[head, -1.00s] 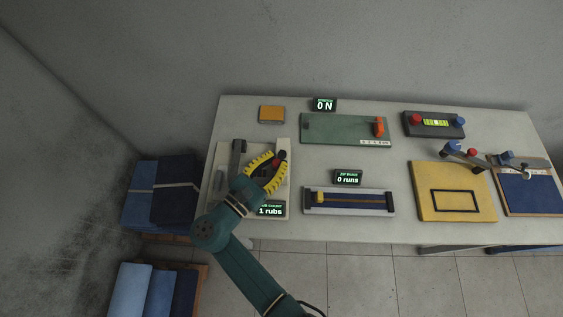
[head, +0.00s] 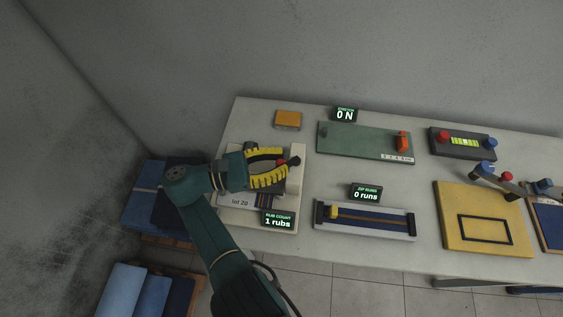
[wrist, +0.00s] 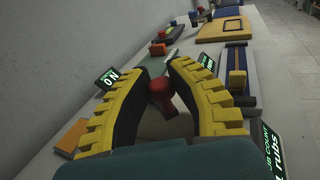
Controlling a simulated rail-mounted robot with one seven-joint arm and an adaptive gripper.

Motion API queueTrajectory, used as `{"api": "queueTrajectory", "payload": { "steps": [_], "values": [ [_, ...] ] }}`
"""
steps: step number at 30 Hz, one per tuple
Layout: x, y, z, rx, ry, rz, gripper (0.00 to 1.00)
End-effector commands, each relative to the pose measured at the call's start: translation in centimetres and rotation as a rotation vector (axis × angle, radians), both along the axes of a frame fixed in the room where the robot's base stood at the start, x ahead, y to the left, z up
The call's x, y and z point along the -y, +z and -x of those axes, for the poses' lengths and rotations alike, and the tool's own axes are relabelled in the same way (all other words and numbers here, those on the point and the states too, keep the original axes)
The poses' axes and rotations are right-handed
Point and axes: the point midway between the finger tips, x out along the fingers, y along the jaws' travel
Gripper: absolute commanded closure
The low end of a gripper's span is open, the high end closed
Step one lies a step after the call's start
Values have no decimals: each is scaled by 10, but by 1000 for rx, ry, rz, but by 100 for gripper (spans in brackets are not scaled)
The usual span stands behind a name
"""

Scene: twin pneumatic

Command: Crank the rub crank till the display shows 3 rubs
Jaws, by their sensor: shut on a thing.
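The rub tester stands at the left end of the table, with its pale base (head: 296,185) partly hidden under my arm. Its rub crank has a red knob (head: 281,162) and a dark end (head: 294,160). My gripper (head: 284,167), with yellow ribbed fingers, reaches in from the left and is shut on the crank's red knob. In the wrist view the red knob (wrist: 160,84) shows between the two fingers (wrist: 162,75). The rub count display (head: 278,221) in front reads 1 rubs.
An orange block (head: 287,119) lies behind the tester. The green stretch board (head: 365,141) with its 0 N display (head: 344,114) and the zip board (head: 364,226) with its 0 runs display (head: 366,193) stand to the right. Folded blue fabric (head: 145,188) lies left of the table.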

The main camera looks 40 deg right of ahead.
Motion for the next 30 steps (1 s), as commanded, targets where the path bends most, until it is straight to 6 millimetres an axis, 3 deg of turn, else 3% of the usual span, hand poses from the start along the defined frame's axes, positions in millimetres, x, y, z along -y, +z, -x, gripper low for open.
{"api": "queueTrajectory", "payload": {
  "steps": [27, 28, 30],
  "values": [
    [1, -3, -2, -4, -55, -4, 100],
    [1, -3, -2, -3, -55, -5, 74],
    [1, -3, -2, -3, -55, -3, 60]
  ]
}}
